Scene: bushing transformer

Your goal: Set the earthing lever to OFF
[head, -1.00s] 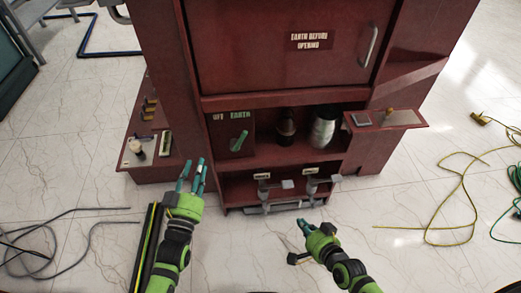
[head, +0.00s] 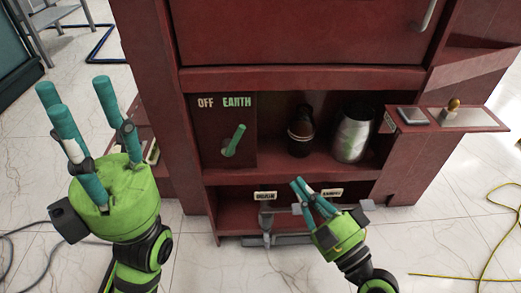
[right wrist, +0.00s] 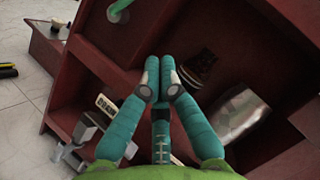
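The earthing lever (head: 235,140) is a green handle on a dark red panel (head: 208,140) marked OFF on the left and EARTH on the right. It tilts up and right, toward EARTH. In the right wrist view its green handle (right wrist: 118,11) shows at the top edge. My right gripper (head: 298,184) is in front of the cabinet's lower shelf, below and right of the lever and apart from it. In the right wrist view its fingers (right wrist: 153,82) are together with nothing between them. My left gripper (head: 76,92) is left of the cabinet, raised, fingers spread and empty.
A dark brown bushing (head: 301,137) and a silver cylinder (head: 352,134) stand in the recess right of the lever. A side shelf (head: 470,121) juts out at the right. Labelled grey fittings (head: 266,222) sit low. Yellow cable (head: 497,250) lies on the floor at right.

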